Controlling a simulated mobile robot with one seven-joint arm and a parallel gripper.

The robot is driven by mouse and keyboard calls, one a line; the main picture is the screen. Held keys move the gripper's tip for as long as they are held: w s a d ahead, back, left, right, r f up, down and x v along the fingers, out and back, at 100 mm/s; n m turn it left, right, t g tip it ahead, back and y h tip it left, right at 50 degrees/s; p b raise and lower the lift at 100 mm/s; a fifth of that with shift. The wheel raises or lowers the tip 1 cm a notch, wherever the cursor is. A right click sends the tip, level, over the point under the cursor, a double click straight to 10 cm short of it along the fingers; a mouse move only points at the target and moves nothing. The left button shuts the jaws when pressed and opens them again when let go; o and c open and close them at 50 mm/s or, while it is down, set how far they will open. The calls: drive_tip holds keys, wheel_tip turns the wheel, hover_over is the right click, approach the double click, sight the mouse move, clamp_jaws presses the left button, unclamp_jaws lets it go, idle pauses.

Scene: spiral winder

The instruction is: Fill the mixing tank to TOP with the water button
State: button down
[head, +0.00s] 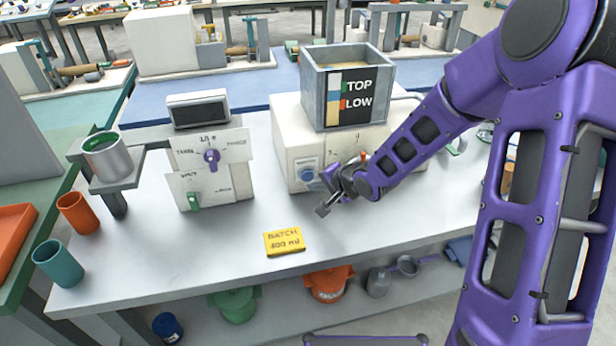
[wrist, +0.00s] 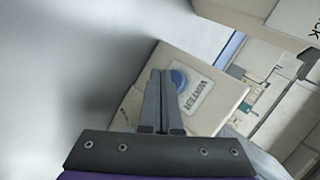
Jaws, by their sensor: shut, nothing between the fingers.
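The mixing tank (head: 316,98) is a grey open-topped box on a cream machine (head: 290,150). Its black front panel reads TOP above and LOW below, beside a narrow gauge strip (head: 334,84). The round blue water button (head: 305,174) is on the machine's front; in the wrist view the button (wrist: 178,78) sits by a WATER label. My gripper (head: 325,182) is shut and empty in front of the button. Its fingertips (wrist: 160,72) partly overlap the button's plate; contact cannot be told.
A cream panel with a purple knob (head: 211,156) and green switch (head: 193,201) stands left of the machine. A yellow BATCH card (head: 284,241) lies in front. A metal cup (head: 107,158) sits on a stand at left. The front middle table is mostly clear.

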drive_tip(key=shift+s+d+p, duration=0.1)
drive_tip(key=shift+s+d, duration=0.15)
drive_tip(key=shift+s, duration=0.5)
drive_tip(key=shift+s+d+p, duration=0.15)
drive_tip(key=shift+s+d, duration=0.05)
drive_tip(key=shift+s, duration=0.55)
drive_tip(key=shift+s+d+p, duration=0.1)
drive_tip(key=shift+s+d, duration=0.15)
drive_tip(key=shift+s, duration=0.5)
